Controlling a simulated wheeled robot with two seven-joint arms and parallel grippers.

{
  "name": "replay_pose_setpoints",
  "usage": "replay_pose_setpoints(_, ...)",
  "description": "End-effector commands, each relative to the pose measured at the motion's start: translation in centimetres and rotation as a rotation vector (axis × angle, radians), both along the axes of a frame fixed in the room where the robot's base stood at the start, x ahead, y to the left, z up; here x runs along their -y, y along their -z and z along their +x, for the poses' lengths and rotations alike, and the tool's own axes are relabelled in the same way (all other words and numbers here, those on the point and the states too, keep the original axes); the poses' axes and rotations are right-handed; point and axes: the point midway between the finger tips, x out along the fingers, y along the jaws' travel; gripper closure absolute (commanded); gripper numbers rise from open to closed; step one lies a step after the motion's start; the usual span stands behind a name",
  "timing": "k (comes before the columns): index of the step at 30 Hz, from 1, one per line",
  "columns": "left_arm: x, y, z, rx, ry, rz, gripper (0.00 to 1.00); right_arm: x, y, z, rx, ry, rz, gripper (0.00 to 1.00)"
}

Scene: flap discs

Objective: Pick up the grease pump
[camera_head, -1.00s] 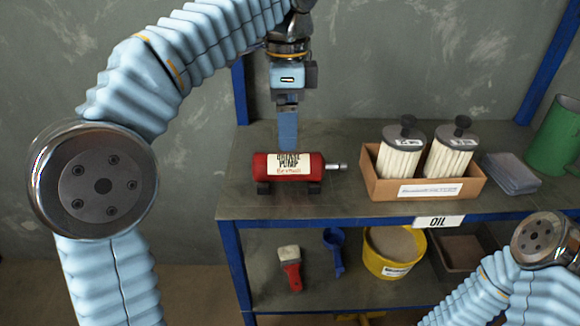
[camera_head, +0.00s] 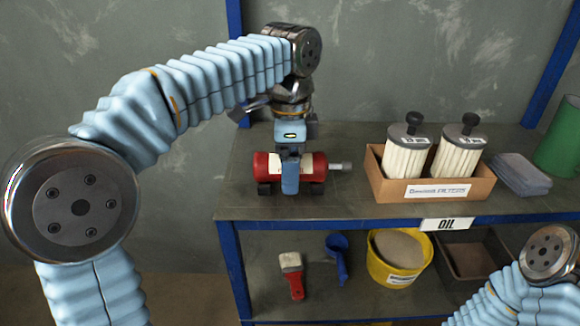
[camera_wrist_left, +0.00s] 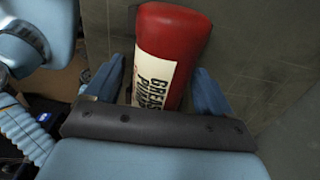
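The grease pump (camera_head: 265,168) is a red cylinder with a white label and a metal nozzle on its right end. It lies on its side on dark supports at the left of the upper shelf. My left gripper (camera_head: 290,188) is at the pump's middle, pointing down, and covers part of the label. In the left wrist view, the pump (camera_wrist_left: 172,40) lies between the two blue fingers of my left gripper (camera_wrist_left: 165,88), which stand apart on either side with gaps. My right arm shows at the lower right, but its gripper is out of view.
On the upper shelf (camera_head: 340,205) a cardboard box (camera_head: 470,188) with two lidded filters stands right of the pump. Grey pads (camera_head: 522,175) and a green container (camera_head: 560,140) are farther right. The lower shelf holds a brush (camera_head: 292,275), blue scoop (camera_head: 337,262) and yellow bucket (camera_head: 390,275).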

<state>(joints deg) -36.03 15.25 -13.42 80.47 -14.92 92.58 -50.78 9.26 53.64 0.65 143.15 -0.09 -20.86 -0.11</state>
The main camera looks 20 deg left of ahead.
Motion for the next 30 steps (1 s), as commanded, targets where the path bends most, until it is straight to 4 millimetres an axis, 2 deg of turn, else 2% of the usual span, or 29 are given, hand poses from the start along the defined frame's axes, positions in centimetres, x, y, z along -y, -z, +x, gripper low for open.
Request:
replay_pose_setpoints(1, 0.0, 0.0, 0.0, 0.000, 0.000, 0.000, 0.25, 0.0, 0.0, 0.0, 0.000, 0.000, 0.000, 1.00)
replay_pose_setpoints(2, 0.0, 0.0, 0.0, 0.000, 0.000, 0.000, 0.30, 0.0, 0.0, 0.0, 0.000, 0.000, 0.000, 1.00)
replay_pose_setpoints(15, 0.0, 0.0, 0.0, 0.000, 0.000, 0.000, 0.97, 0.0, 0.0, 0.0, 0.000, 0.000, 0.000, 1.00)
replay_pose_setpoints(16, 0.0, 0.0, 0.0, 0.000, 0.000, 0.000, 1.00, 0.0, 0.0, 0.0, 0.000, 0.000, 0.000, 1.00)
replay_pose_setpoints(25, 0.0, -0.3, 0.0, 0.001, 0.000, -0.001, 1.00, 0.0, -0.1, 0.0, -0.001, 0.000, 0.001, 1.00)
replay_pose_setpoints(30, 0.0, -2.6, 0.1, 0.004, -0.001, -0.002, 1.00, -0.2, -1.0, -0.1, -0.002, -0.004, 0.003, 1.00)
